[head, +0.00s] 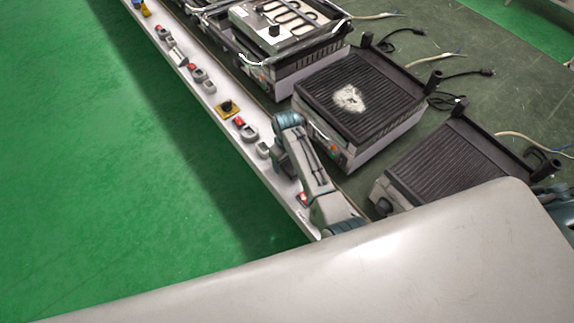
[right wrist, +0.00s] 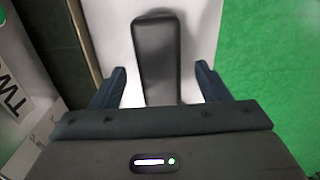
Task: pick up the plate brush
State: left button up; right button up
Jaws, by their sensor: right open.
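In the right wrist view a dark grey, long, rounded object (right wrist: 157,55) lies on a white ledge, between the two fingers of my right gripper (right wrist: 160,84). It looks like a handle and may be the plate brush; no bristles show. The fingers are open, with a gap on each side of it, and its lower end is near the gripper body. In the head view my right gripper (head: 281,163) is over the white ledge (head: 275,182), partly hidden by its own arm. The brush cannot be made out there. My left gripper is out of view.
A ribbed hot plate (head: 390,82) with a white patch stands beside the arm. Another ribbed plate (head: 455,165) is to the right, and a unit with a metal top (head: 285,25) stands behind. Several small switches line the ledge. The green floor (head: 100,150) is clear at left.

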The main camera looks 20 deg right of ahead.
aim_at(287, 163)
jog(key=shift+f, duration=1.35)
jog(key=c, duration=1.1)
jog(key=shift+r, duration=0.15)
notch_tip(287, 163, up, 10)
jog(key=shift+f+b, duration=0.1)
jog(key=shift+b, duration=0.2)
jog(key=shift+o, duration=0.7)
